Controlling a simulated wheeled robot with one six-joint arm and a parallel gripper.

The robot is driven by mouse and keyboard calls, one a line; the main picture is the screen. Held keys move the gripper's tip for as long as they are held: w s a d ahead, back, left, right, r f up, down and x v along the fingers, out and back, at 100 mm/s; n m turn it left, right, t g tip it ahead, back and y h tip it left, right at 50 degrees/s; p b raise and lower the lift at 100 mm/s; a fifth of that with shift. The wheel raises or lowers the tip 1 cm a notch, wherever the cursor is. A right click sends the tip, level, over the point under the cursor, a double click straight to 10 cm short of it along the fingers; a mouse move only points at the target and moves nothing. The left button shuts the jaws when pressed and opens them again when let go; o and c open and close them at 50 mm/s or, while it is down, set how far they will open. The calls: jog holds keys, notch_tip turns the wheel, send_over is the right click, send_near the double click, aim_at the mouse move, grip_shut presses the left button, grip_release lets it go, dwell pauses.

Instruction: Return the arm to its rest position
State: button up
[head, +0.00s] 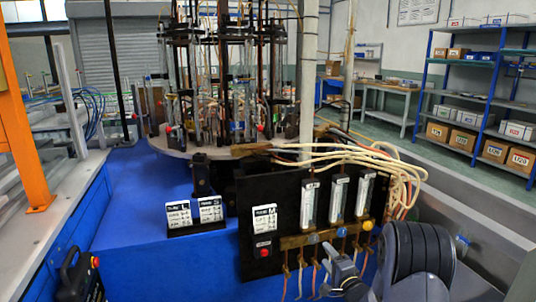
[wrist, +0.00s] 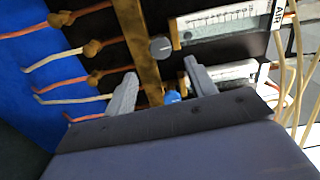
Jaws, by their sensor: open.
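My gripper (head: 342,272) is at the lower right of the head view, in front of the black flowmeter panel (head: 262,200) and just below its row of knobs. In the wrist view my gripper (wrist: 162,82) shows two grey fingers spread apart with nothing held. A blue knob (wrist: 172,97) appears between the fingers; its lower part is hidden behind the gripper body. A grey knob (wrist: 160,48) lies beyond them on the brass bar (wrist: 146,30). I cannot tell how far the fingers are from the panel.
Three flowmeter tubes (head: 338,198) stand above the knobs, and pale hoses (head: 355,158) loop off to the right. Thin hoses hang below the bar. A carousel (head: 180,150) with glassware stands behind. The blue surface (head: 130,215) left of the panel is mostly clear.

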aim_at(315, 239)
jog(key=x, duration=0.7)
jog(key=shift+w, duration=0.15)
jog(key=shift+f+n+b, duration=0.1)
jog(key=shift+n+b, duration=0.3)
jog(key=shift+n, duration=0.1)
jog(key=n+b, duration=0.1)
jog(key=n, duration=0.2)
jog(key=n+b, duration=0.2)
jog(key=n, duration=0.4)
jog(key=n+b, duration=0.3)
jog(key=n, duration=0.2)
jog(key=shift+a+n, duration=0.1)
jog(key=shift+n, duration=0.3)
jog(key=n, duration=0.2)
jog(key=n+b, duration=0.1)
jog(key=n, duration=0.1)
jog(key=shift+r, duration=0.25)
jog(key=shift+s, duration=0.35)
